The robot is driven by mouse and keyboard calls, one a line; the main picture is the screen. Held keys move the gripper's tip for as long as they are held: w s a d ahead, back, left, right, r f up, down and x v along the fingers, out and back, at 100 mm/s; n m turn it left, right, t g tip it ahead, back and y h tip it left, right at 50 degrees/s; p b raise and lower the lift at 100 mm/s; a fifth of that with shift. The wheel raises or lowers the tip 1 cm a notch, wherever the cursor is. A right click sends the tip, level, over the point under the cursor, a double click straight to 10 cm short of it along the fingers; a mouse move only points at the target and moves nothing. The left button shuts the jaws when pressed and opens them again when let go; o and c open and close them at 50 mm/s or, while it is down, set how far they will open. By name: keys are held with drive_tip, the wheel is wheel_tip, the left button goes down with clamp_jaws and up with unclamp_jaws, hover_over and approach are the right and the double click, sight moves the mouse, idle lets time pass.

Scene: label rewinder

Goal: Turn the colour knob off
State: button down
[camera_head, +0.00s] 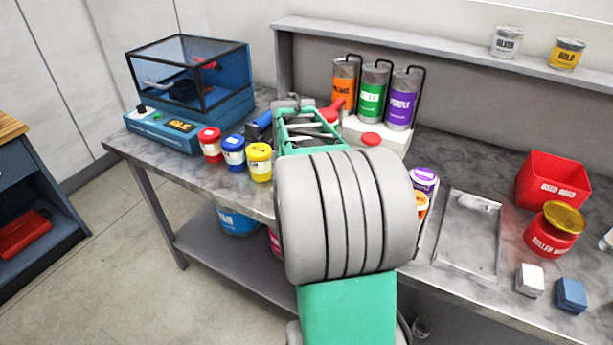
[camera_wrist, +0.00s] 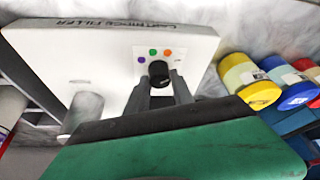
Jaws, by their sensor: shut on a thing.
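The colour knob (camera_wrist: 158,70) is small and black, on the white front panel of the cartridge filler, under an arc of small coloured dots. My gripper (camera_wrist: 160,86) has its two grey fingers on either side of the knob, shut on it. Which dot the knob points to is too small to tell. In the head view the white filler (camera_head: 395,133) carries orange, green and purple canisters. My arm hides the knob and fingertips there. The filler's body (camera_wrist: 75,50) also shows in the wrist view.
Red, blue and yellow jars (camera_head: 234,153) stand left of my arm, near a blue machine (camera_head: 190,95) with a clear cover. A metal tray (camera_head: 468,235), a red bin (camera_head: 552,182) and a red jar (camera_head: 552,232) are on the right. A shelf (camera_head: 440,52) runs along the back.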

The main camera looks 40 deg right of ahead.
drive_tip(key=c, duration=1.1)
unclamp_jaws()
drive_tip(key=v, duration=0.8)
drive_tip(key=shift+f, duration=0.1)
